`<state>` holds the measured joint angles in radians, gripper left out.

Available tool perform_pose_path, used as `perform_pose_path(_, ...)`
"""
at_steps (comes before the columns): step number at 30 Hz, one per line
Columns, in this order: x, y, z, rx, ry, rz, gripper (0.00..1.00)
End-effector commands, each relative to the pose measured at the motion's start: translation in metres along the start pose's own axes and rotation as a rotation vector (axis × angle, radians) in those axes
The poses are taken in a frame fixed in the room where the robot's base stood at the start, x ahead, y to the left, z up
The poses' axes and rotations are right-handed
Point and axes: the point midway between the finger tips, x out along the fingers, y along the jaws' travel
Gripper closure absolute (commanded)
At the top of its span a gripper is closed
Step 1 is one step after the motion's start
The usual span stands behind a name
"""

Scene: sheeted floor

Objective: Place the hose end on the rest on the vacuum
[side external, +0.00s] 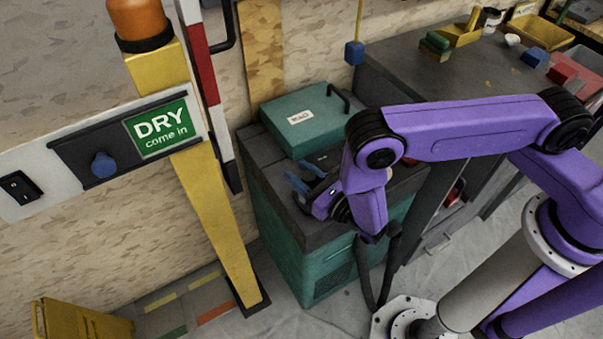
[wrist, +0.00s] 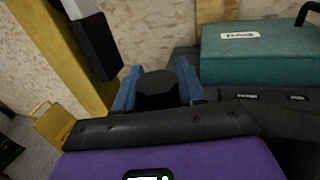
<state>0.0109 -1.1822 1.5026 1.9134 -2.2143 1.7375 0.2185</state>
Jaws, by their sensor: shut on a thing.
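The vacuum looks to be the teal cabinet (side external: 333,278) with a vented side and a dark grey top, below my wrist in the side view. My gripper (side external: 305,177) has blue fingers and is over the left part of that top. In the wrist view my gripper (wrist: 157,72) is shut on a round black piece, the hose end (wrist: 157,92), held between both fingers. A dark hose (side external: 367,275) hangs in a loop in front of the cabinet. I cannot make out the rest; my wrist and gripper hide part of the top.
A teal box labelled RAG (side external: 300,120) stands at the back of the top, close behind my gripper. A yellow post (side external: 215,195) and a red-and-white bar (side external: 205,75) rise to the left. A grey workbench (side external: 430,75) with bins stands at right.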

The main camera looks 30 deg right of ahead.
Motion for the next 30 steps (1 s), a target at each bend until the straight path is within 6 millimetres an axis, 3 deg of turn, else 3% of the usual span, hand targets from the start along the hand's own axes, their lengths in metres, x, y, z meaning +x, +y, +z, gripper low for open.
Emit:
perform_pose_path(2,0.000,0.000,-0.002,0.000,-0.001,0.000,1.00)
perform_pose_path(3,0.000,0.000,-0.002,0.000,0.000,0.000,0.51)
perform_pose_path(5,0.000,0.000,-0.002,0.000,0.000,0.000,0.35)
perform_pose_path(17,-0.002,0.001,0.001,0.000,0.001,0.001,0.35)
perform_pose_path(30,-0.081,0.002,0.000,-0.004,0.003,0.009,0.35)
